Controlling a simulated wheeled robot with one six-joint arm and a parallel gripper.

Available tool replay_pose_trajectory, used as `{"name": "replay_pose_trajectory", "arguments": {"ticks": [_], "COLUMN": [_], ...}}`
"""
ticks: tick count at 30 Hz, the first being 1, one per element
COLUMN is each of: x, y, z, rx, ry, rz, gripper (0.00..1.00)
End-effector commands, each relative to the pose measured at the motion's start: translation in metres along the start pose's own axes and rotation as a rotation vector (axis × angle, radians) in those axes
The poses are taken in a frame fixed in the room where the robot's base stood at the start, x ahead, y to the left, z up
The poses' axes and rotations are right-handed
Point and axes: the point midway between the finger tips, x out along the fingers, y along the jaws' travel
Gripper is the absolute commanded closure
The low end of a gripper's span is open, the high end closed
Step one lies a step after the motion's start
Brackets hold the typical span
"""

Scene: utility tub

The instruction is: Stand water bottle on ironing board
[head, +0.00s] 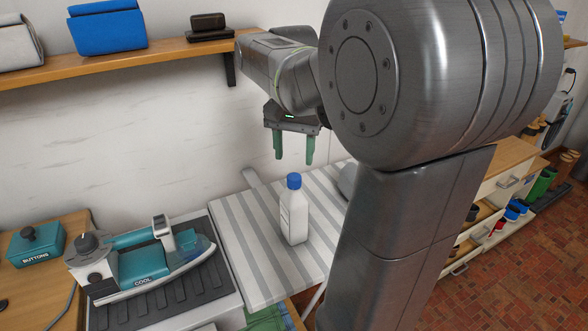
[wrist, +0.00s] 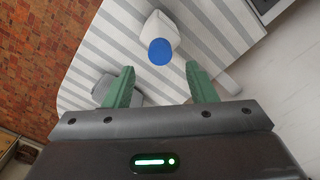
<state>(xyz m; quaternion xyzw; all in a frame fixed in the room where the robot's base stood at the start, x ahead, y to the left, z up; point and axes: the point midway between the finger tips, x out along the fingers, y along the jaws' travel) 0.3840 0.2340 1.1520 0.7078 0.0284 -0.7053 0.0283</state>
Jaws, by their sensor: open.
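The white water bottle (head: 294,214) with a blue cap stands upright on the grey-and-white striped ironing board (head: 245,240) in the head view. In the wrist view I look down on the bottle (wrist: 160,38), and its cap faces me. My gripper (head: 294,158) is above the board and higher than the bottle's cap, with its green fingers spread and nothing between them. In the wrist view the fingers (wrist: 160,85) are apart, and the bottle shows beyond their tips, not touching them. My arm hides part of the board's right side.
A teal and white iron (head: 150,262) rests on a dark ribbed pad left of the board. A teal buttons box (head: 36,246) sits farther left. A wooden wall shelf (head: 140,57) runs behind. A grey object (head: 348,180) lies at the board's right, partly hidden.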

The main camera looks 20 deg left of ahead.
Motion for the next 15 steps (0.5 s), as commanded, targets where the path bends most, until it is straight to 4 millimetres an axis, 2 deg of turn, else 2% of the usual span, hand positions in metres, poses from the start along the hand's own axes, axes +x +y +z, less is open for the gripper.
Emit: {"name": "replay_pose_trajectory", "arguments": {"ticks": [1, 6, 15], "x": [-0.011, -0.034, -0.044], "y": [0.000, 0.000, 0.000], "z": [0.000, 0.000, 0.000], "rx": [0.000, 0.000, 0.000], "ry": [0.003, 0.000, -0.001], "rz": [-0.003, 0.000, 0.001], "gripper": [0.49, 0.49, 0.49]}}
